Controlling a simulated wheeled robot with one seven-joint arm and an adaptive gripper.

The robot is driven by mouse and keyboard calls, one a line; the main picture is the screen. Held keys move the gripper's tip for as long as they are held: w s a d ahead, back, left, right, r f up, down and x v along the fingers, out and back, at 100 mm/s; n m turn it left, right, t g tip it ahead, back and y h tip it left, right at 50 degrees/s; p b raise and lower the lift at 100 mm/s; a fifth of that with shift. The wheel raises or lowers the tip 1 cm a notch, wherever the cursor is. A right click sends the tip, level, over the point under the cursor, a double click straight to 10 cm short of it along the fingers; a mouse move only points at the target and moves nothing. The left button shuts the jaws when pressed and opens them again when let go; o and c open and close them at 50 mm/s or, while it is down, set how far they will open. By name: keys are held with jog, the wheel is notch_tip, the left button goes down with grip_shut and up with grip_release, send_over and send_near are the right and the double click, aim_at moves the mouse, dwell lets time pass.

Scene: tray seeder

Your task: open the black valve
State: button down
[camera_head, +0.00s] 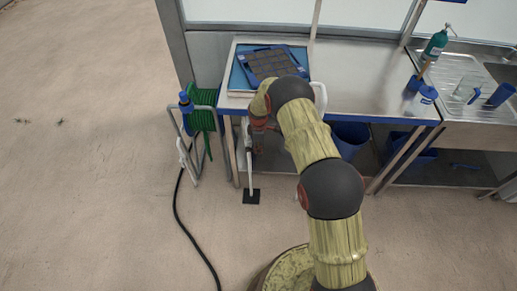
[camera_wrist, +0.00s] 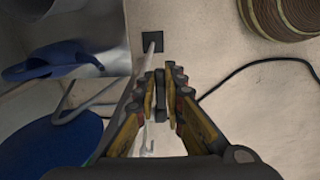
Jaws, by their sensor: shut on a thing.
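In the wrist view my gripper (camera_wrist: 161,88) has its yellow-sided fingers closed around a narrow dark piece (camera_wrist: 160,98), which looks like the black valve's handle. The fingers hide most of it. A pale standpipe (camera_wrist: 152,55) runs from there to a square black foot plate (camera_wrist: 150,40) on the floor. In the head view my gripper (camera_head: 257,138) is low beside the left end of the bench, at the top of the pale pipe (camera_head: 249,172). The foot plate (camera_head: 251,196) shows below. My arm hides the valve in that view.
The steel bench (camera_head: 350,90) carries a blue tray (camera_head: 238,80) with a dark seed tray (camera_head: 270,63). A green hose reel (camera_head: 201,118) stands left of the bench, with a black hose (camera_head: 181,222) across the floor. A blue bin (camera_head: 350,138) is under the bench. The left floor is clear.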

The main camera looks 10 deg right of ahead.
jog(key=shift+f, duration=0.1)
dwell(0.4)
jog(key=f+y+b, duration=0.1)
jog(key=b, duration=0.1)
jog(key=f+t+y+b, duration=0.1)
jog(key=y+b, duration=0.1)
jog(key=shift+d+b, duration=0.2)
jog(key=shift+b, duration=0.2)
jog(key=f+t+y+b, duration=0.1)
jog(key=y+b, duration=0.1)
jog(key=b, duration=0.4)
jog(key=shift+f+y, duration=0.2)
jog(key=shift+y, duration=0.2)
jog(key=shift+a+f+t+y+b, duration=0.15)
jog(key=shift+y+b, duration=0.35)
jog(key=shift+b, duration=0.1)
jog(key=shift+a+f+t+y+b, duration=0.1)
jog(key=shift+f+t+y+b, duration=0.05)
jog(key=shift+y+b, duration=0.4)
jog(key=shift+w+a+f+t+y, duration=0.1)
jog(key=shift+a+f+t+y, duration=0.1)
jog(key=shift+y, duration=0.45)
jog(key=shift+w+a+f+t+y, duration=0.1)
jog(key=shift+a+f+t+y, duration=0.1)
jog(key=shift+y, duration=0.4)
jog(key=c, duration=1.9)
grip_release()
